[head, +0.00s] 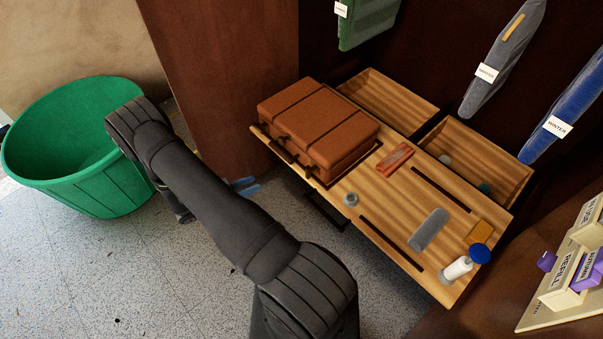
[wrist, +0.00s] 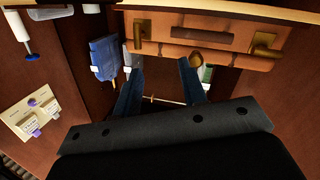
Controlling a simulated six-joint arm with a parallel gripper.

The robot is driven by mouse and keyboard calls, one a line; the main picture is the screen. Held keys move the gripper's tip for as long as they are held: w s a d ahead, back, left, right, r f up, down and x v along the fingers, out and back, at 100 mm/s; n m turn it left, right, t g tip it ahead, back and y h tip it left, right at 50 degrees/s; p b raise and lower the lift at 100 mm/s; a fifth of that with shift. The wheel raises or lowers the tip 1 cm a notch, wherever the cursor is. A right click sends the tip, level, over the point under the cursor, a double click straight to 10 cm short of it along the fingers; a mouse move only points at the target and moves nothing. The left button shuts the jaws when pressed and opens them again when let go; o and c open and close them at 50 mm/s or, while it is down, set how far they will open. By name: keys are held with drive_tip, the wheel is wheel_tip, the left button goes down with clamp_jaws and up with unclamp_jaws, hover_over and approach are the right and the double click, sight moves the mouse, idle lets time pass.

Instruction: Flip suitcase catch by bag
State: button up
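A brown leather suitcase (head: 318,118) lies on the wooden shelf board, and its front fills the top of the wrist view (wrist: 185,20). That front carries a dark handle (wrist: 202,35) between two brass catches, one on the left (wrist: 142,32) and one on the right (wrist: 265,45). The catches look differently angled; I cannot tell which is fastened. My gripper (wrist: 160,85) has two blue fingers spread apart with nothing between them. In the head view its blue fingertips (head: 244,186) show left of the board's front edge, apart from the suitcase; my arm hides most of it.
The wooden board (head: 385,215) also holds a red item (head: 395,158), a grey item (head: 429,229) and a blue-capped bottle (head: 458,267). A green bin (head: 75,150) stands at left. Garments hang behind, including a blue one (head: 565,105). A labelled panel (head: 570,270) is at right.

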drive_tip(key=s+d+m+h, duration=0.1)
drive_tip(key=s+d+m, duration=0.1)
drive_tip(key=s+m, duration=0.15)
approach(311, 170)
drive_tip(key=x, duration=0.6)
drive_tip(key=shift+w+d, duration=0.15)
drive_tip(key=shift+d, duration=0.1)
clamp_jaws()
